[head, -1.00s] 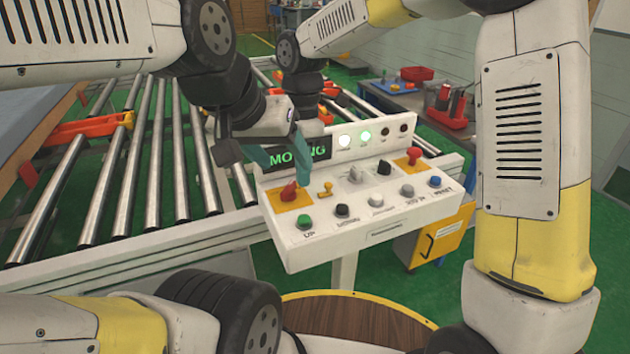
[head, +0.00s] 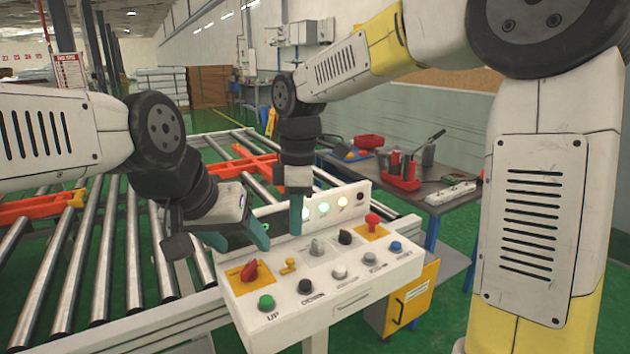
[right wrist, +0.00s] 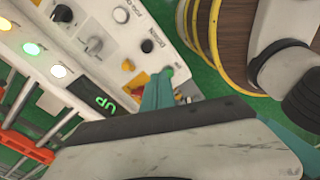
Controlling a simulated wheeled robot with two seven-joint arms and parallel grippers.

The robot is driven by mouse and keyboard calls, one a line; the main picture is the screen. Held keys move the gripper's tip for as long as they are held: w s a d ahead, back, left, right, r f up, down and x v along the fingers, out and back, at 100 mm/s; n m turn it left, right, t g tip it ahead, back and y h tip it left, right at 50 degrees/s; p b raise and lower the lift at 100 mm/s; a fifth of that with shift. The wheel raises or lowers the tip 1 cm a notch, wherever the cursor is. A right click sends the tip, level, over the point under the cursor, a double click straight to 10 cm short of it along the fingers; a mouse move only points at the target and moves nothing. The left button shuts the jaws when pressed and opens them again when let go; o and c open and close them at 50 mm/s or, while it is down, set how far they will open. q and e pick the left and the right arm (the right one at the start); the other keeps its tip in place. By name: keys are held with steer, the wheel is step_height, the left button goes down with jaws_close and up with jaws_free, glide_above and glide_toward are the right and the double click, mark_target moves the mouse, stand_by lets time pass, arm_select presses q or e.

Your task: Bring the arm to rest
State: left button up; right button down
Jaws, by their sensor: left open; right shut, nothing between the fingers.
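My left gripper (head: 236,238) has teal fingers spread apart and empty, above the left back part of the control panel (head: 330,290). My right gripper (head: 296,222) has its teal fingers shut with nothing between them, pointing down above the panel's back edge, just right of the left gripper. The right wrist view shows the closed teal fingers (right wrist: 155,92) over the panel, with a green "UP" display (right wrist: 118,100) beside them.
The panel carries a red knob (head: 250,270), a green button (head: 267,303) and a red mushroom button (head: 372,220). A roller conveyor (head: 103,270) lies left. A tool table (head: 455,207) stands behind right. Green floor shows between them.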

steer(key=s+d+r+m+t, duration=0.1)
steer(key=s+d+m+t, duration=0.2)
steer(key=s+d+m, duration=0.3)
steer(key=s+d+r+m+t+y, duration=0.1)
steer(key=s+d+m, duration=0.4)
steer(key=d+m, duration=0.8)
steer(key=shift+s+d+r+t+y, duration=0.35)
steer(key=shift+d+r+t, duration=0.3)
steer(key=shift+t, duration=0.45)
